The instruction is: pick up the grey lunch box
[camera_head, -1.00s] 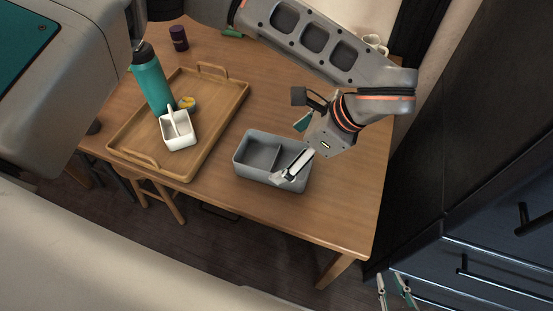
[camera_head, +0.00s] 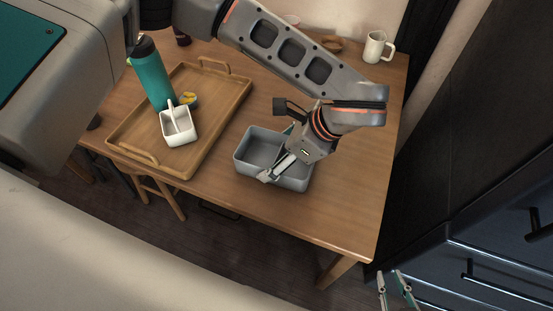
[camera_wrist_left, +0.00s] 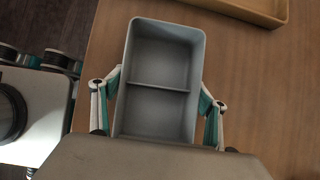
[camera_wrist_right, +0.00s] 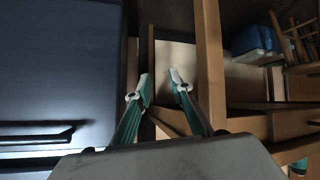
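The grey lunch box (camera_head: 242,158), an open two-compartment box, sits on the wooden table near its front edge. It fills the middle of the left wrist view (camera_wrist_left: 160,82), its divider running crosswise. My left gripper (camera_head: 282,156) is over the box from the right and hides part of its right side. In the left wrist view my left fingers (camera_wrist_left: 160,86) are spread, one beside each long wall. Any gap to the walls is very small; contact cannot be told. My right gripper (camera_head: 392,278) is open and empty, low beside the dark cabinet; its fingers (camera_wrist_right: 160,76) show apart.
A wooden tray (camera_head: 222,105) left of the box holds a teal bottle (camera_head: 152,80), a white divided dish (camera_head: 179,138) and a small yellow-topped item (camera_head: 188,99). A white mug (camera_head: 376,48) stands at the back right. Dark drawers (camera_head: 500,250) are on the right.

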